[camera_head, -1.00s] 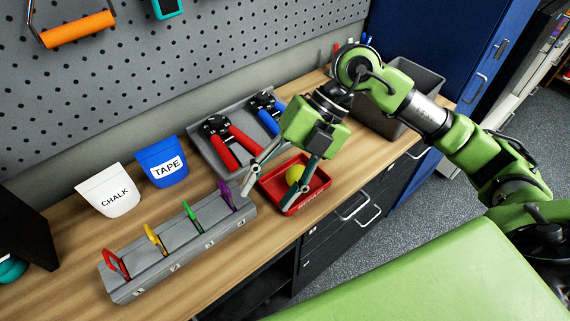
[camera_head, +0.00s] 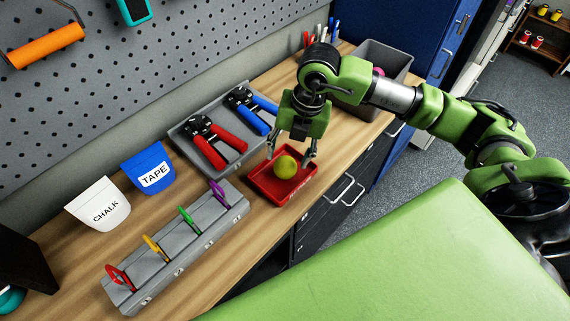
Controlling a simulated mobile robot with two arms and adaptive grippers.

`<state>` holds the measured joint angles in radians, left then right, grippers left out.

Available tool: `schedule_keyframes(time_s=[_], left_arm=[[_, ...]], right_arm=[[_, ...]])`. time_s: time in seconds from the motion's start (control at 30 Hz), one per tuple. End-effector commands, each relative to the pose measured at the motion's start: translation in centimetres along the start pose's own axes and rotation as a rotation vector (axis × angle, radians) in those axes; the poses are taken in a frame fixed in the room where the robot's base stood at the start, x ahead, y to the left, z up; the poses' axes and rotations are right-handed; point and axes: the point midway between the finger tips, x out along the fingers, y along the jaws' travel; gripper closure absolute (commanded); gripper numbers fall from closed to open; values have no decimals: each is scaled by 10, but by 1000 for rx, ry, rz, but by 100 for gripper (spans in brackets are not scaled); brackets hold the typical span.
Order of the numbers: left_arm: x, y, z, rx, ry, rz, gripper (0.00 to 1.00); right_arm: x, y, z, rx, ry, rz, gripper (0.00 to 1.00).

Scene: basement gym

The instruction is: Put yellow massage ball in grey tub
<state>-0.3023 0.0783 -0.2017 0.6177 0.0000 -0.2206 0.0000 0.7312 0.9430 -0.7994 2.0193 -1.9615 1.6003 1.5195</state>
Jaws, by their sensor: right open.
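The yellow massage ball (camera_head: 286,167) lies in a small red tray (camera_head: 266,190) on the wooden bench. My right gripper (camera_head: 290,152) is open just behind and above the tray, one finger on each side of the ball in the picture. I cannot tell whether it touches the ball. The grey tub (camera_head: 393,63) stands at the far right end of the bench, partly hidden behind my right arm. Something pink shows inside it. My left gripper is not in view.
A grey tray (camera_head: 188,146) with red and blue grip trainers is left of my gripper. A grey rack (camera_head: 190,251) with coloured clips, a white CHALK bag (camera_head: 99,204) and a blue TAPE bag (camera_head: 148,167) stand further left. A green padded surface (camera_head: 410,265) fills the foreground.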

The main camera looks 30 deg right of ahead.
Motion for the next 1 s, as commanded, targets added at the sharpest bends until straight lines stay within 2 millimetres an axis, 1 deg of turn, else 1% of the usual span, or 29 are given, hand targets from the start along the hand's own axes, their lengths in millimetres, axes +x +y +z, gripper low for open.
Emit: schedule_keyframes(time_s=[0.03,0.13,0.2,0.3,0.4,0.57,0.6,0.67,0.7,0.77,0.8,1.0], left_arm=[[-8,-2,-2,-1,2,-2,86],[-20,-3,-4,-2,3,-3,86],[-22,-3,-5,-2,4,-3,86],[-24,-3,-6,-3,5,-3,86],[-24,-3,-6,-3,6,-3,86],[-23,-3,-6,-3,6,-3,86],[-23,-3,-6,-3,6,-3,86],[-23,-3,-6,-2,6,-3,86],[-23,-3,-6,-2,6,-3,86],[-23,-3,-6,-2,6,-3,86],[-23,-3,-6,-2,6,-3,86],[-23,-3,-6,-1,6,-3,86]], right_arm=[[3,-1,0,2,4,-5,50],[18,-3,1,1,5,-4,50],[30,-2,2,1,5,-2,50],[41,-3,2,0,4,-2,50],[46,-3,2,-1,1,-1,50],[46,-3,3,-1,1,-1,50],[46,-3,3,-1,1,0,55],[46,-3,3,-1,1,0,71],[46,-3,3,-1,1,0,81],[46,-3,3,-1,1,0,83],[45,-2,3,-1,1,0,86],[45,-2,3,-1,1,1,87]])
